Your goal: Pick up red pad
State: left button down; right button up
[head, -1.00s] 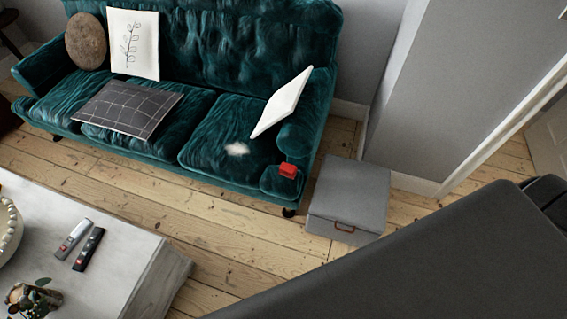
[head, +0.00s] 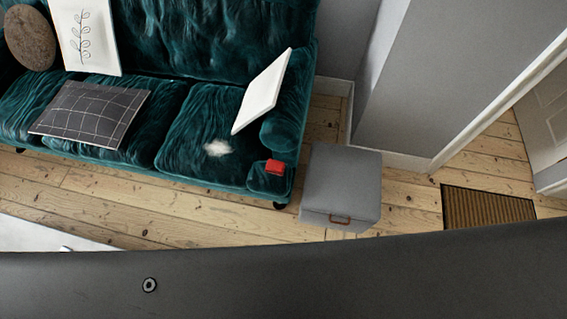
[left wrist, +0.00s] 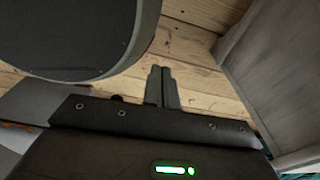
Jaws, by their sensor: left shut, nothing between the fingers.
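A small red pad (head: 275,167) lies on the front of the green velvet sofa's right arm in the head view. My left gripper (left wrist: 161,72) shows in the left wrist view with its two fingers together and nothing between them, above bare floorboards. It is apart from the red pad, which does not show in the wrist view. A large dark part of my own body crosses the bottom of the head view and hides what lies under it. My right gripper is not in view.
The green sofa (head: 191,122) holds a white cushion (head: 262,92) and a dark checked cushion (head: 90,115). A grey storage box (head: 341,182) stands right of the sofa arm. A brown floor mat (head: 487,208) lies by the doorway.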

aim_at(274, 167)
jog(key=u, duration=0.7)
jog(key=k, duration=0.7)
jog(key=z, duration=0.7)
